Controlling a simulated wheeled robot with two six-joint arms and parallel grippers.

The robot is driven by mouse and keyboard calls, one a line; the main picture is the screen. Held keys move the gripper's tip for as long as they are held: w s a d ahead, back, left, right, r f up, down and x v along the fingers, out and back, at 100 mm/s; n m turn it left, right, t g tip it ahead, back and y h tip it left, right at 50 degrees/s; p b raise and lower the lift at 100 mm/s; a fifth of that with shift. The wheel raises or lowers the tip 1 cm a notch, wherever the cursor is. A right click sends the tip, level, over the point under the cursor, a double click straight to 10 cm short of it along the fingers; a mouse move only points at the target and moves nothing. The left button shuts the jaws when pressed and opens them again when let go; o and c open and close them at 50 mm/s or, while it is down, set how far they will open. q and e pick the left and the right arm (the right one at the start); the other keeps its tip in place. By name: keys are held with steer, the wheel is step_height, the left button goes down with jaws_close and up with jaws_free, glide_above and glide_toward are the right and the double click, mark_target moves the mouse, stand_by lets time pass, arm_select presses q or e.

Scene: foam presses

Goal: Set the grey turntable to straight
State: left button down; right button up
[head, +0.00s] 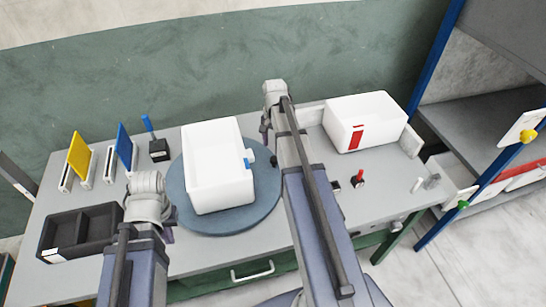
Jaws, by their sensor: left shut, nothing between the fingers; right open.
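The grey turntable (235,222) is a round blue-grey disc on the table. A white foam box (219,168) rests on it, with a blue mark (248,158) on its right side. The box's long sides run nearly away from me, leaning slightly in the picture. My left gripper (169,236) is shut and empty, low beside the disc's left edge, partly hidden by its own wrist. My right gripper (268,138) is open and empty near the disc's right edge, mostly hidden by its arm. I cannot tell whether either touches the disc.
A second white box (365,121) with a red mark stands in a tray at right. A black divided bin (80,232), yellow panel (79,155) and blue panel (126,146) are at left. A blue-handled tool (149,126) stands behind. A red lever (360,178) is right of my arm.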

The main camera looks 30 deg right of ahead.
mark_target(274, 158)
step_height(274, 158, down, 7)
steer(key=b, duration=0.6)
jaws_close()
stand_by(0.4)
stand_by(0.9)
